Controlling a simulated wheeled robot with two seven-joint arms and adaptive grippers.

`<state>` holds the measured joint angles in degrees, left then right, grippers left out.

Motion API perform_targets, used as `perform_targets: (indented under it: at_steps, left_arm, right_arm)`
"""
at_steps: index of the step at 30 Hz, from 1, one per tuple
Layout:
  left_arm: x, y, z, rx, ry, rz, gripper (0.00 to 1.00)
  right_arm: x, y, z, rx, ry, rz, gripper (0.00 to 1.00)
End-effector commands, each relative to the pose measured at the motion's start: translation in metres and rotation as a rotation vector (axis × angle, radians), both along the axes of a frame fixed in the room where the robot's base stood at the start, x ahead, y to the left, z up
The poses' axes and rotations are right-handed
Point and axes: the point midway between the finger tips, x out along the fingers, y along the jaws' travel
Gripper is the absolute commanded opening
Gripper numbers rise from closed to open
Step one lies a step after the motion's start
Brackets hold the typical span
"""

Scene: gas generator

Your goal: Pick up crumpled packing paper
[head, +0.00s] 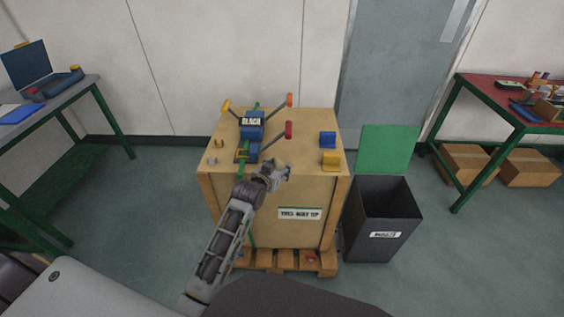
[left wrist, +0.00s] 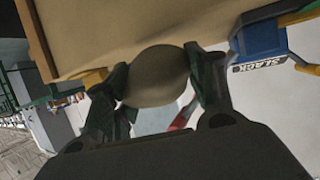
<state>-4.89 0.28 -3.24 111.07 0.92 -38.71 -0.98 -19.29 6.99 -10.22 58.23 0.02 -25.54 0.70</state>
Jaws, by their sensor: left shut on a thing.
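My left gripper (head: 278,171) is at the near top edge of the large wooden crate (head: 228,215), in front of the tools on its lid. In the left wrist view, its dark fingers (left wrist: 160,88) are shut on a rounded tan-brown lump (left wrist: 157,68), which looks like the crumpled packing paper. The fingers press on both sides of it. In the head view the lump is too small and hidden by the gripper to make out clearly. My right gripper is not in view.
On the crate lie a blue strap tool (head: 252,130) with orange and red handles, a blue block (head: 327,139) and a yellow block (head: 331,160). A dark open bin (head: 362,222) stands right of the crate, its green lid (head: 388,149) raised. Tables stand left and right.

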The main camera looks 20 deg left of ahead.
Motion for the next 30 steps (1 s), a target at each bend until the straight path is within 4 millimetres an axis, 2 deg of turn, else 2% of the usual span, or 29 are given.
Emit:
perform_targets:
  at_steps: [6,15,21,30]
  left_arm:
    - [-0.027,0.002,0.0,0.0,0.001,0.0,0.43]
    - [-0.059,0.004,0.0,0.001,0.001,0.0,0.43]
    - [-0.072,0.005,0.0,0.0,0.0,0.0,0.43]
    - [-0.079,0.005,0.0,0.0,0.0,0.0,0.43]
  right_arm:
    - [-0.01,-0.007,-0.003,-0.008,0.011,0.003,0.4]
    - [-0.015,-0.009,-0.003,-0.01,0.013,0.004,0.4]
    - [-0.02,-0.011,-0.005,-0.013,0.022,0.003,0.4]
    - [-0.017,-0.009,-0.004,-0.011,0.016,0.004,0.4]
